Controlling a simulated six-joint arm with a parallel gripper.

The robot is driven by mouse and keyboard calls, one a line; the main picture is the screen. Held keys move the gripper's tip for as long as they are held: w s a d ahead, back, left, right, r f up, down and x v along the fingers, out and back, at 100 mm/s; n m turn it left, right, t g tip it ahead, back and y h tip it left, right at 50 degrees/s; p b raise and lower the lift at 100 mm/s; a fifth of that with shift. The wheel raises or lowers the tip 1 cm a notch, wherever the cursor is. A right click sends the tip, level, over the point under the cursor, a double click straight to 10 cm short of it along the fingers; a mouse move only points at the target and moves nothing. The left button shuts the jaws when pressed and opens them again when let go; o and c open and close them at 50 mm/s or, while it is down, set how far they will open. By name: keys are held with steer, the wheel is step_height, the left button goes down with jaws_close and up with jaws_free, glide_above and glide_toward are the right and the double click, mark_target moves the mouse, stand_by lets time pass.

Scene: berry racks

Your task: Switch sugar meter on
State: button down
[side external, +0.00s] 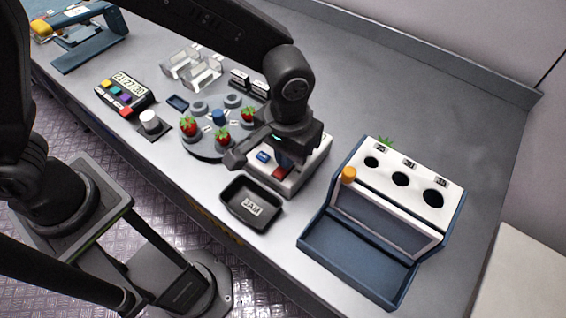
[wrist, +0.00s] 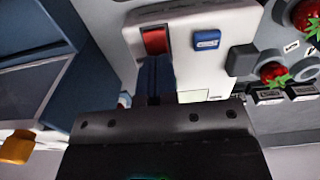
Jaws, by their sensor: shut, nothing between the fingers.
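The sugar meter is a white box (side external: 318,160) under my gripper in the side view, and it also shows in the wrist view (wrist: 235,18). Its red rocker switch (wrist: 155,40) and a blue button (wrist: 207,40) with a pale label sit on its top. Part of a pale greenish panel (wrist: 192,96) shows beside my fingers. My gripper (wrist: 154,62) is shut and empty, with its dark blue fingertips close beside the red switch. I cannot tell whether they touch it. The red switch (side external: 280,174) also shows below the fingers in the side view. Its on or off position is unclear.
A black JAM tray (side external: 236,209) stands in front of the meter. A round rack with strawberries (side external: 206,151) is to its left. A blue and white sorter with several holes (side external: 385,220) stands to the right. The back right of the bench is clear.

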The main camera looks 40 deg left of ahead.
steer(key=shift+f, duration=0.2)
steer(key=shift+r, duration=3.55)
steer(key=s+a+r+t, duration=0.2)
steer(key=s+a+r, duration=0.1)
steer(key=a, duration=0.5)
steer(key=s+a+r+t, duration=0.1)
steer(key=s+a+r, duration=0.2)
steer(key=a, duration=0.5)
steer(key=s+a+r+t, duration=0.2)
steer(key=s+a+r, duration=0.1)
steer(key=s+a, duration=0.2)
steer(key=a, duration=0.2)
steer(key=shift+a+t, duration=0.3)
steer(key=shift+a, duration=0.1)
steer(key=shift+w, duration=0.1)
